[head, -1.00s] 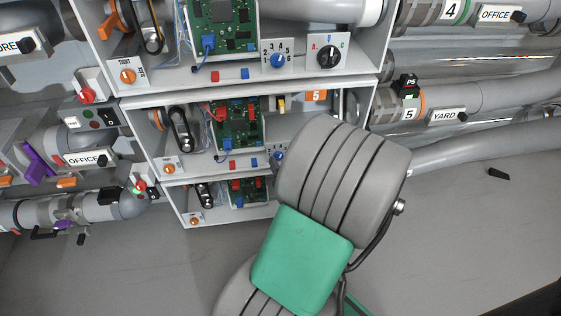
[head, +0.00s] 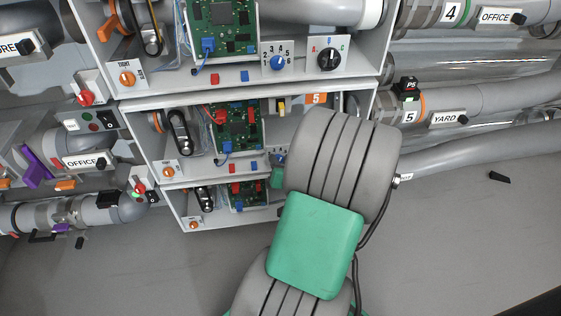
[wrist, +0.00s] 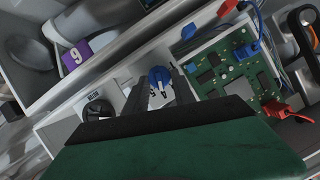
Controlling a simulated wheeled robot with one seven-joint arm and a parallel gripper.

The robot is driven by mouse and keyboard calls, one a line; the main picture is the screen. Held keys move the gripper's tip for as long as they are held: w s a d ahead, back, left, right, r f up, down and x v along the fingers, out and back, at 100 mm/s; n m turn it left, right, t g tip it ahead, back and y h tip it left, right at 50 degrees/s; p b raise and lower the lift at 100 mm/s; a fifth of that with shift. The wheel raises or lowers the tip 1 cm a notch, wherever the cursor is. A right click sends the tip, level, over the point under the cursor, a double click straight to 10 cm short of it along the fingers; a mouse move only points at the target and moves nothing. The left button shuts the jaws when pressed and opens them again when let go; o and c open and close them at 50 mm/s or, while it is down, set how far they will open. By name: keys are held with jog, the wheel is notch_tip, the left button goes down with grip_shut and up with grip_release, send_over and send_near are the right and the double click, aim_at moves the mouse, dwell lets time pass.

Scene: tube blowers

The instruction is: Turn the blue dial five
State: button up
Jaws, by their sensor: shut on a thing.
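The blue dial (wrist: 158,76) sits on a white plate with printed numbers; a 4 and a 5 show in the wrist view. My gripper (wrist: 159,83) has its two dark fingers on either side of the dial, shut on it. In the head view the dial (head: 280,158) is a small blue spot in the middle bay, mostly hidden by my arm. That bay bears an orange tag 5 (head: 316,98). The number the dial points to cannot be made out.
A black knob (wrist: 97,109) is beside the dial plate. A green circuit board (wrist: 232,75) with blue and red connectors lies close on the other side. Bays stand above and below, with pipes (head: 440,104) at the right.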

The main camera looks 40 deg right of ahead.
grip_shut()
jog(key=shift+f+b, duration=0.15)
jog(key=shift+b, duration=0.3)
jog(key=shift+s+d+f+m+t+b, duration=0.15)
jog(key=shift+m+t+b, duration=0.15)
jog(key=shift+m+b, duration=0.35)
jog(key=shift+d+m+t+y+b, duration=0.1)
jog(key=shift+m+t+y+b, duration=0.4)
jog(key=shift+m+y+b, duration=0.45)
jog(key=shift+m+t+b, duration=0.45)
jog(key=shift+m+t, duration=0.15)
jog(key=shift+m, duration=0.6)
jog(key=o, duration=0.8)
grip_release()
